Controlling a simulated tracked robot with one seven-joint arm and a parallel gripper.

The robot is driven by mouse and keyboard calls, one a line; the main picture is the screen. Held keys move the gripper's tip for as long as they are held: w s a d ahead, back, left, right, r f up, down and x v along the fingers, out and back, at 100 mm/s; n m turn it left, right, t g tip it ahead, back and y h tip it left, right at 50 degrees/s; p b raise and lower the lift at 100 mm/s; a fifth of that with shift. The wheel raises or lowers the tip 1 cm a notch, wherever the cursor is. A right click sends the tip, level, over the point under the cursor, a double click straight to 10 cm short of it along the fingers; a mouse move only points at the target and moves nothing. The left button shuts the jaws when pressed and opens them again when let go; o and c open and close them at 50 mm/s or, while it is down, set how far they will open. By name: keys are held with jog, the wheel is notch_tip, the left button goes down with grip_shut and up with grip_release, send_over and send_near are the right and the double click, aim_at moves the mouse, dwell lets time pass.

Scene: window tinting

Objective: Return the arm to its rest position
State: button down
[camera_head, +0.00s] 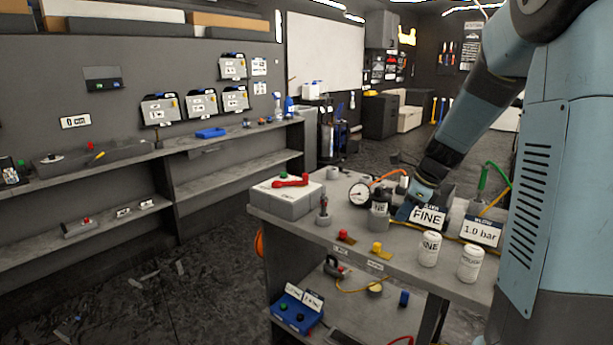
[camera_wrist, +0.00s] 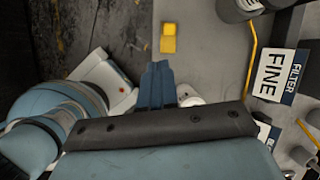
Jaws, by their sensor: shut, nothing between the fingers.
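My arm reaches down from the upper right in the head view, and my gripper (camera_head: 405,214) is low over the workbench (camera_head: 336,232), left of the FINE filter sign (camera_head: 428,217). In the wrist view my gripper (camera_wrist: 157,66) is shut and empty, its fingers together. A yellow block (camera_wrist: 168,40) lies on the bench just past the fingertips. The wrist view also shows the FINE sign (camera_wrist: 273,75) to the right. The fingertips are partly hidden in the head view.
Two white cans (camera_head: 430,248) stand near the bench's front edge. Floor is open to the left, before the wall shelves (camera_head: 235,140).

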jog(key=s+a+r+n+t+h, duration=0.1)
jog(key=s+r+n, duration=0.3)
jog(key=s+n, duration=0.4)
jog(key=s+a+r+n+h, duration=0.1)
jog(key=s+a+r+n, duration=0.1)
jog(key=s+r+n, duration=0.2)
jog(key=s+a+r+n+t+h, duration=0.1)
jog(key=s+r+n, duration=0.3)
jog(key=s+n, duration=0.7)
jog(key=s+a, duration=0.1)
jog(key=s, duration=0.2)
jog(key=shift+s+a+n+t, duration=0.25)
jog(key=shift+s+n+t, duration=0.05)
jog(key=shift+s, duration=0.1)
dwell(0.6)
